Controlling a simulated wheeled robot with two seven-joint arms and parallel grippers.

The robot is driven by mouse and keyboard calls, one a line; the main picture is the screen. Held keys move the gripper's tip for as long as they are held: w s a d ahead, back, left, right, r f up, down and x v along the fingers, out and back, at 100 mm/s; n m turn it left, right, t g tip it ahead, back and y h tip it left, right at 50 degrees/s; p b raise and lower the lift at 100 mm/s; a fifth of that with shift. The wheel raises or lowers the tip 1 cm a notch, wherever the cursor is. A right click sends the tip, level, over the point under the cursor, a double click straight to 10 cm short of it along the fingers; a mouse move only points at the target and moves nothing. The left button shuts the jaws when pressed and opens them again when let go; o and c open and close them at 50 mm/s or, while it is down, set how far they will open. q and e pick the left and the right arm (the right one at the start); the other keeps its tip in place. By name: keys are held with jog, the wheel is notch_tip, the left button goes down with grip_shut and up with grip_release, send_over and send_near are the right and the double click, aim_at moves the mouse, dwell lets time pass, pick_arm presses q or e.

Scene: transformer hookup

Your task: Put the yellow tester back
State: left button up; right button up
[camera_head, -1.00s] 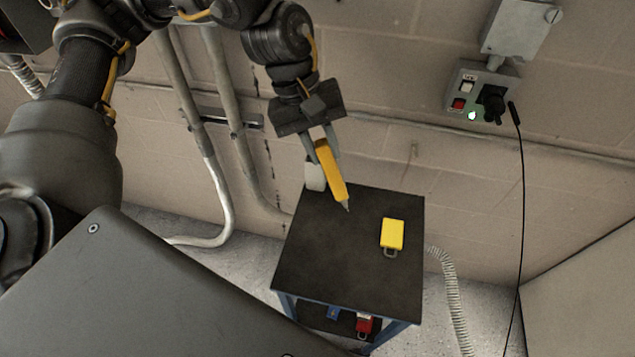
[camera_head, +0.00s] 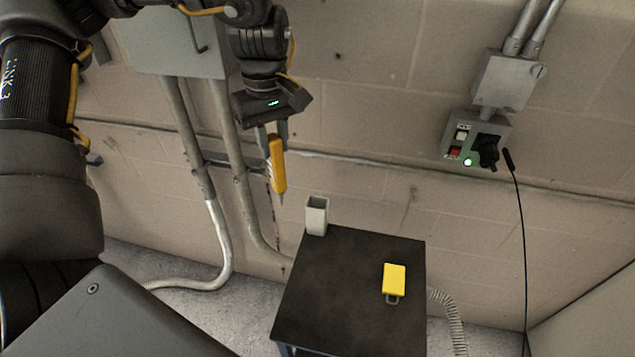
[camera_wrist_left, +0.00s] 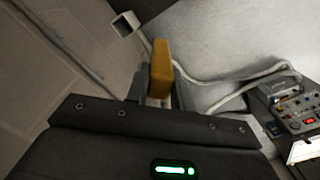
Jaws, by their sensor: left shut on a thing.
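The yellow tester (camera_head: 278,165) is a slim orange-yellow tool with a thin metal tip pointing down. My left gripper (camera_head: 272,142) is shut on its upper part and holds it in the air near the wall, above and left of the small black table. In the left wrist view the tester (camera_wrist_left: 161,70) stands between the fingers of my left gripper (camera_wrist_left: 155,92). A grey-white open-topped holder (camera_head: 316,216) stands upright at the table's back left corner, to the right of and below the tester's tip. The same holder (camera_wrist_left: 125,24) seems to show at the top of the wrist view. My right gripper is not in view.
A yellow padlock-like tag (camera_head: 394,279) lies on the black table (camera_head: 345,315). Conduits (camera_head: 222,230) run down the wall behind the tester. A wall switch box (camera_head: 474,140) with a lit green lamp and a plugged black cable is at the right.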

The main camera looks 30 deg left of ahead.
pick_arm(q)
jog(key=w+d+f+p, duration=0.4)
jog(key=w+f, duration=0.5)
jog(key=f, duration=0.2)
jog(key=shift+d, duration=0.2)
jog(key=shift+f, duration=0.1)
jog(key=o, duration=1)
